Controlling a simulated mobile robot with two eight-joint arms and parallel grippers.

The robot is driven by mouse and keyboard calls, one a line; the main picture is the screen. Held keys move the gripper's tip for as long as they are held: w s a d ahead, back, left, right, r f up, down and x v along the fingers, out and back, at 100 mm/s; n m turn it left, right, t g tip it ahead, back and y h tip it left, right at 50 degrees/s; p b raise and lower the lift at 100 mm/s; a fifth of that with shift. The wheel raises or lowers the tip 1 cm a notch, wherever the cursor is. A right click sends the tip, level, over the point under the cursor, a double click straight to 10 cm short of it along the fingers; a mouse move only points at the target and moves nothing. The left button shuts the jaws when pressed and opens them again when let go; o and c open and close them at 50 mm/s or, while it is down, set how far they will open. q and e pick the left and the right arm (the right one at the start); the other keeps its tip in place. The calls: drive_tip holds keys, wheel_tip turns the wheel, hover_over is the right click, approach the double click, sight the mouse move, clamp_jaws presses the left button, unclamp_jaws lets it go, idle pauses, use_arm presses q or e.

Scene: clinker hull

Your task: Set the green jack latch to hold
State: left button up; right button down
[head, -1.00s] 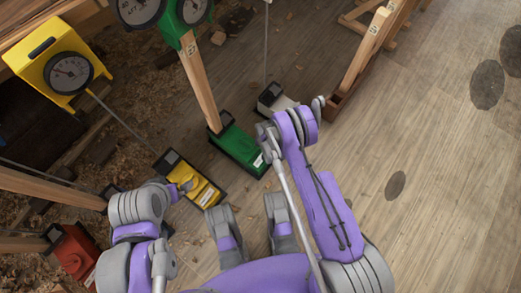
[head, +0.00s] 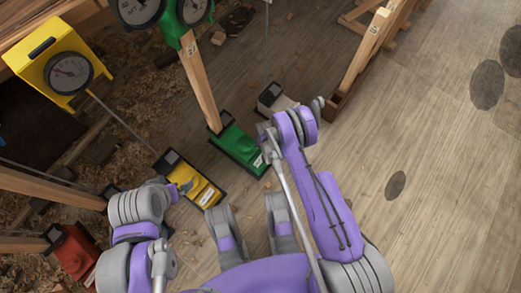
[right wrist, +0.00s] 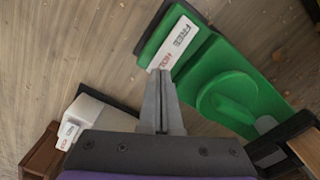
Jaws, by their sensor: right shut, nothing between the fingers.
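The green jack (head: 238,150) stands on the floor at the foot of a wooden post in the head view. In the right wrist view the green jack (right wrist: 235,85) fills the upper right, with a white plate (right wrist: 174,43) reading "FREE" and "HOLD" at its end. My right gripper (right wrist: 160,72) is shut and empty, its fingertips at the "HOLD" end of the plate and partly covering that word. I cannot tell whether they touch it.
The yellow jack (head: 195,181) and a red jack (head: 75,252) stand to the left of the green one. A white jack (head: 272,97) stands behind it, near a brown wooden foot (head: 340,105). Gauges hang above. The floor at the right is clear.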

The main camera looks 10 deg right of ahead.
drive_tip(key=shift+f, duration=1.35)
idle(0.4)
drive_tip(key=shift+r+p, duration=1.6)
drive_tip(key=shift+r, duration=1.95)
